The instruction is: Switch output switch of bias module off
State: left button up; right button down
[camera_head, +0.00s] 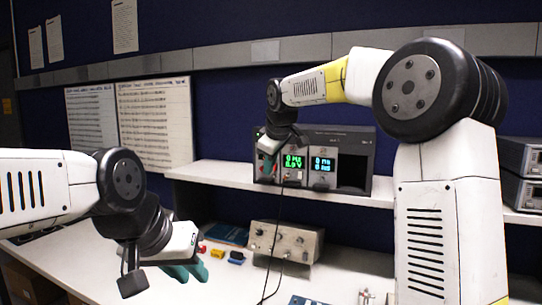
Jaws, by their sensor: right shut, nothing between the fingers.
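A dark rack unit (345,141) stands on the white shelf, with a green-lit display module (293,163) and a blue-lit display module (322,165) in its front. Which one is the bias module, and the state of its output switch, are too small to tell. My right gripper (266,172) is in front of the rack's left end, close to the green-lit module, and is shut and empty. Whether it touches the panel cannot be told.
A beige box with knobs (285,241) sits on the bench below the shelf (220,173). Small yellow and blue pieces (217,254) lie left of it. A black cable hangs in front of it. Stacked instruments (521,172) stand at the right.

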jog(key=shift+w+d+f, duration=0.1)
jog(key=shift+w+d, duration=0.25)
jog(key=shift+w, duration=0.35)
jog(key=shift+w+d, duration=0.3)
jog(key=shift+w, duration=0.4)
jog(key=shift+w+d+f, duration=0.1)
jog(key=shift+w, duration=0.1)
jog(key=shift+r, duration=0.9)
